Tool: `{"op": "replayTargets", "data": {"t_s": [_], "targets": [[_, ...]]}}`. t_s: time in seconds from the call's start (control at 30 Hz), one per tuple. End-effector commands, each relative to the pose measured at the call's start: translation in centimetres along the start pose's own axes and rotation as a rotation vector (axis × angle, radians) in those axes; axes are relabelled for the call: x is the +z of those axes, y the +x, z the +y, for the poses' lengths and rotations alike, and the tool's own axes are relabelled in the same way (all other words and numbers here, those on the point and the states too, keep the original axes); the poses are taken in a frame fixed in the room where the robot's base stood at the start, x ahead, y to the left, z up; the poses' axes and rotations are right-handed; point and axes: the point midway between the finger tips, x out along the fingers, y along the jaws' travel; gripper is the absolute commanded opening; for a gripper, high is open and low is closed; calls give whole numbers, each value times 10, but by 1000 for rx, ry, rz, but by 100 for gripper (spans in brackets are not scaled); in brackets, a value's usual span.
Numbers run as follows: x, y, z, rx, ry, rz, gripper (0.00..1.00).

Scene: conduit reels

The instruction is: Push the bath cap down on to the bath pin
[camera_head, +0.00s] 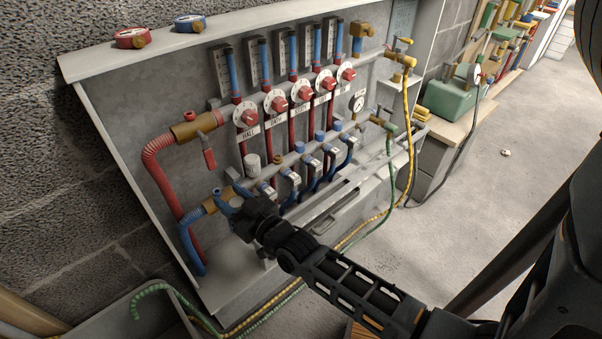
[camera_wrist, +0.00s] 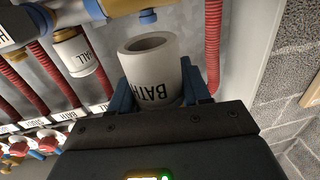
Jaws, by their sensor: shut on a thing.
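The bath cap (camera_wrist: 150,72) is a pale grey hollow cylinder marked BATH, held between the blue fingers of my gripper (camera_wrist: 165,90). In the wrist view its open end faces up the picture and its lettering is upside down. In the head view my gripper (camera_head: 232,205) is in front of the left end of the lower rail, with the cap (camera_head: 237,205) between its fingers. A bare brass stub (camera_head: 278,159), which looks like the bath pin, stands on that rail to the right of and beyond my gripper. The cap is apart from it.
A white cap marked HALL (camera_wrist: 77,57) sits on the rail, left of the bare stub in the head view (camera_head: 252,163). Blue knobs (camera_head: 300,148) stand farther right. Red dials (camera_head: 302,91) and pipes are above. A blue knob (camera_wrist: 148,16) is near the held cap's mouth in the wrist view.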

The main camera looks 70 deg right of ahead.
Motion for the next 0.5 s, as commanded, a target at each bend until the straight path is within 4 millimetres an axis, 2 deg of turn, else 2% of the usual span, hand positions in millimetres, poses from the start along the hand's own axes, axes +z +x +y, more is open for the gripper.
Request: {"op": "replayTargets", "data": {"t_s": [0.03,0.2,0.33,0.5], "targets": [[6,-2,30,58,1,4,18],[-5,-20,114,218,0,7,18],[-13,-39,159,307,-3,8,18],[-21,-56,190,369,-5,7,18]]}}
